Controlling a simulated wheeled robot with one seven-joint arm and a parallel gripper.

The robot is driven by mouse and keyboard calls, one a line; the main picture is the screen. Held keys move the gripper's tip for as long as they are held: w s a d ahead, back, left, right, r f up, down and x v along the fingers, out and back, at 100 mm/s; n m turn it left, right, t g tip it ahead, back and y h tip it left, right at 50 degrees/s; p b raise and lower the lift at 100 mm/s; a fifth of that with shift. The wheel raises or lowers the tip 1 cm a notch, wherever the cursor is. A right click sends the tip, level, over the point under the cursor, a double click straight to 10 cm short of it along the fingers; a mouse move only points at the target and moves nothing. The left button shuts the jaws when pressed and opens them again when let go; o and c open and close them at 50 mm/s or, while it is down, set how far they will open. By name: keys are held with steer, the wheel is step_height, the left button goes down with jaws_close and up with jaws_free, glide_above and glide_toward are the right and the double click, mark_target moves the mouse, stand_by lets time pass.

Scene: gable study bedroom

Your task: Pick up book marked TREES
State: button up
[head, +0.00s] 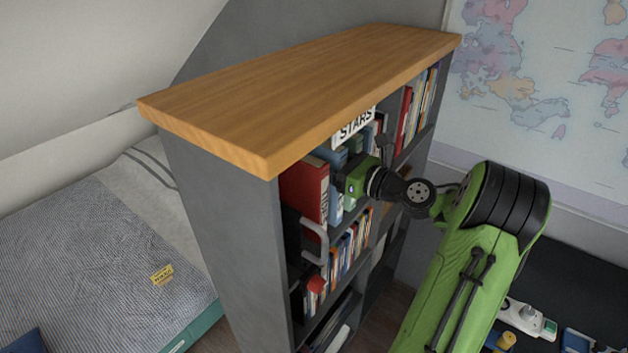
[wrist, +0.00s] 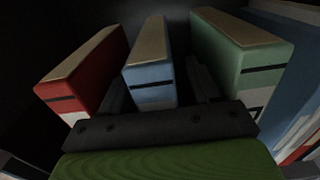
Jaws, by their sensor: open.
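A red book (head: 305,188) with a white spine label stands on the upper shelf; its lettering is not readable, and no TREES title can be made out. The wrist view shows a red book (wrist: 85,70), a blue book (wrist: 150,68) and a green book (wrist: 238,55) upright, with gaps between them. My gripper (head: 346,178) is at this shelf, its fingertips hidden in the head view. In the wrist view my open gripper (wrist: 162,85) has dark fingers in the gaps on either side of the blue book. Whether they touch it cannot be told.
The bookcase's wooden top (head: 300,90) overhangs close above my gripper. More books (head: 350,245) fill the shelf below. A bed (head: 90,260) lies left; a dark desk with a power strip (head: 527,318) is lower right.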

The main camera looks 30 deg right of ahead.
steer(key=shift+w+a, duration=0.2)
steer(key=shift+w, duration=0.45)
steer(key=shift+s, duration=0.2)
steer(key=shift+c, duration=0.7)
jaws_close()
steer(key=shift+r, duration=0.15)
